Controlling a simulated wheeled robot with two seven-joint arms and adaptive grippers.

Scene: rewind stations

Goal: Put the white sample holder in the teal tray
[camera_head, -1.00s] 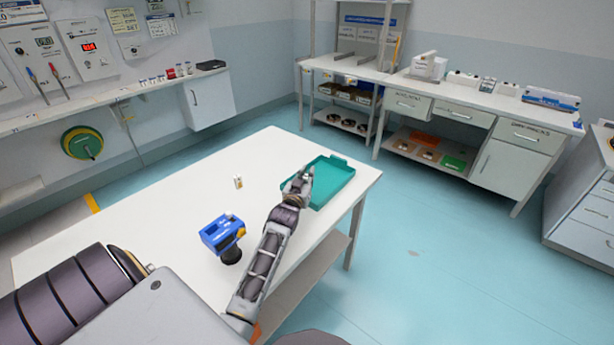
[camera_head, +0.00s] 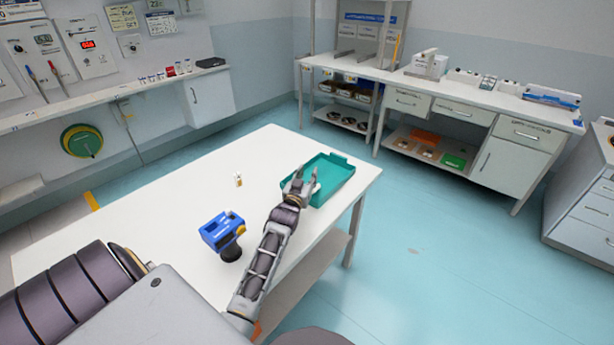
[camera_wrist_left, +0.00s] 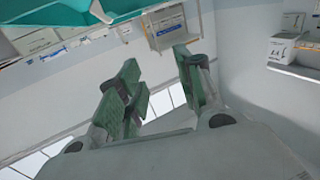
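The teal tray (camera_head: 333,188) lies at the far right corner of the white table. My left gripper (camera_head: 301,176) is over the tray's near left side, its fingers spread apart. The left wrist view also shows the open fingers (camera_wrist_left: 160,90) with nothing between them. The tray's teal edge (camera_wrist_left: 50,14) crosses the top left of that view. A small white piece (camera_wrist_left: 101,10) shows against it and may be the white sample holder; it is cut off by the picture's edge. The head view does not show the holder clearly. My right gripper is not in view.
A small white and orange item (camera_head: 238,180) stands left of the tray. The table's left part is clear. Benches with drawers (camera_head: 455,110) stand behind.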

